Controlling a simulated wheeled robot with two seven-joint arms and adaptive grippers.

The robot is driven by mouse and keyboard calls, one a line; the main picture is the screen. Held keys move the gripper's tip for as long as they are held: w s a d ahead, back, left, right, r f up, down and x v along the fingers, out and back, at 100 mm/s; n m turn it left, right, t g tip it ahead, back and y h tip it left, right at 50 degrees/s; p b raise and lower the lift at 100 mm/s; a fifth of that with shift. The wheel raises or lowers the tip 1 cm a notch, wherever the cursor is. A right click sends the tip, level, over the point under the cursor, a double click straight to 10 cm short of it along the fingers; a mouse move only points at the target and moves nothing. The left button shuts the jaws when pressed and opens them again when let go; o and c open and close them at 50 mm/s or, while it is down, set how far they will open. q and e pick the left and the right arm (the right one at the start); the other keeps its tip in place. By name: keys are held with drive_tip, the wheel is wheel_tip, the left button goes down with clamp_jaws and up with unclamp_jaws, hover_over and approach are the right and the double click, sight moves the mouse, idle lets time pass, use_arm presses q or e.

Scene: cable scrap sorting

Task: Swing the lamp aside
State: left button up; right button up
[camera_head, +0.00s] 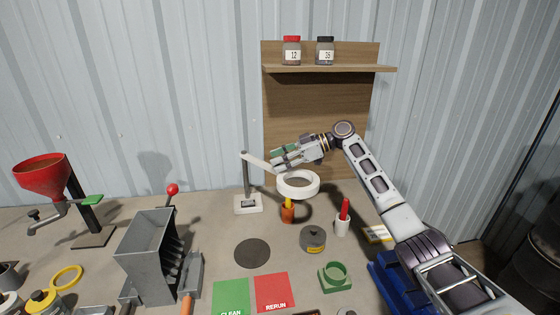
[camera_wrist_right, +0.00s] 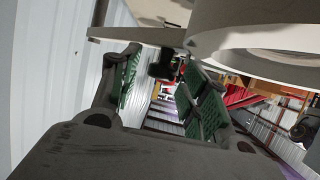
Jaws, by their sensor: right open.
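The lamp is a white ring head (camera_head: 298,184) on a white arm, carried by a grey post on a square white base (camera_head: 248,204). The lamp's arm (camera_head: 261,162) runs from the post top to the ring. My right gripper (camera_head: 277,156) is beside the lamp's arm, just above and behind the ring. It is open, with green finger pads. In the right wrist view the ring head (camera_wrist_right: 265,40) is large at the upper right, and the lamp's arm crosses above the open fingers (camera_wrist_right: 160,90). Contact cannot be told. My left gripper is not in view.
A wooden shelf (camera_head: 330,69) with two jars stands behind my right arm. A grey hopper (camera_head: 146,242) and red funnel (camera_head: 42,176) are left. Green (camera_head: 231,295) and red (camera_head: 273,292) mats lie in front.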

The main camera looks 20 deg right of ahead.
drive_tip(key=v, duration=1.2)
drive_tip(key=shift+r, duration=0.1)
